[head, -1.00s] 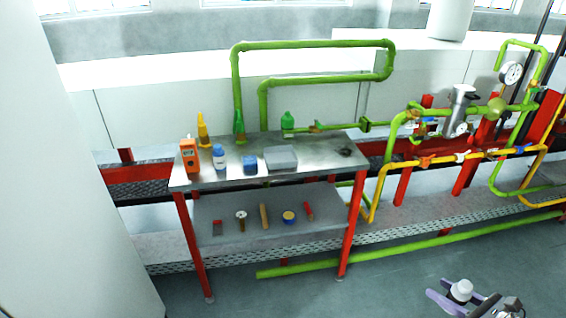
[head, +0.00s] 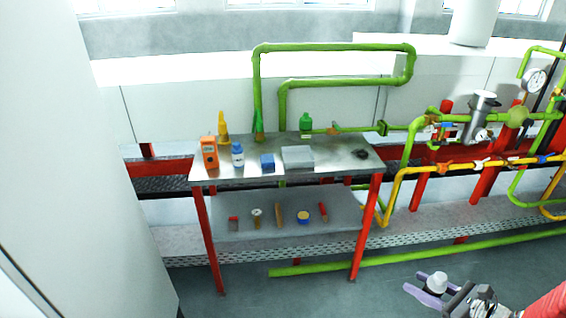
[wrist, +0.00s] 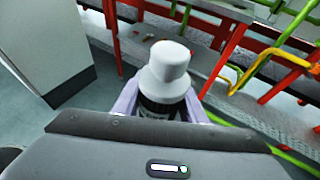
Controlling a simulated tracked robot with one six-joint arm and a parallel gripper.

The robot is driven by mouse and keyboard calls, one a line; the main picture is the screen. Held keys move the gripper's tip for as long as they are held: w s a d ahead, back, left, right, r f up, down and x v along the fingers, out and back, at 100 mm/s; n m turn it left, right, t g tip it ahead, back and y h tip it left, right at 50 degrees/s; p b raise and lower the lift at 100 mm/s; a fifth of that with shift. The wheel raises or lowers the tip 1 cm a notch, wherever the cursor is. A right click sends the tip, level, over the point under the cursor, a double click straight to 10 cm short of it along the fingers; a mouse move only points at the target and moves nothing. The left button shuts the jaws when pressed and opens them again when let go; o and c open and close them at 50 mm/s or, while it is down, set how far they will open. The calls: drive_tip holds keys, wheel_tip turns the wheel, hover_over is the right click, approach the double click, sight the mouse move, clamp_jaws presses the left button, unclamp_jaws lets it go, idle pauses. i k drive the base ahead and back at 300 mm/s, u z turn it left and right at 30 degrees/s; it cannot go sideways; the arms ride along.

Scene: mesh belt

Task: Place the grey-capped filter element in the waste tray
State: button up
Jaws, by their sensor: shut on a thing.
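My gripper (head: 427,290), with purple fingers, is at the lower right of the head view, out over the floor and well to the right of the steel table. It is shut on a filter element with a pale grey-white cap (head: 437,281). In the wrist view the cap (wrist: 168,72) and a dark body below it stand between the fingers; the lower part is hidden by my gripper. A shallow grey box (head: 297,157), which looks like the waste tray, lies on the table top; I cannot see inside it clearly.
The steel table (head: 335,160) has red legs. An orange meter (head: 209,152), bottles, a blue block (head: 267,162) and a dark item (head: 360,153) share its top. Several small tools lie on the lower shelf (head: 340,212). Green and yellow pipes run right of the table. The floor in front is clear.

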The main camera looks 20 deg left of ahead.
sight(298, 164)
drive_tip(key=z, duration=2.15)
drive_tip(key=i, duration=0.1)
drive_tip(key=u, duration=3.7)
drive_tip(key=i, duration=1)
drive_tip(key=z, duration=0.05)
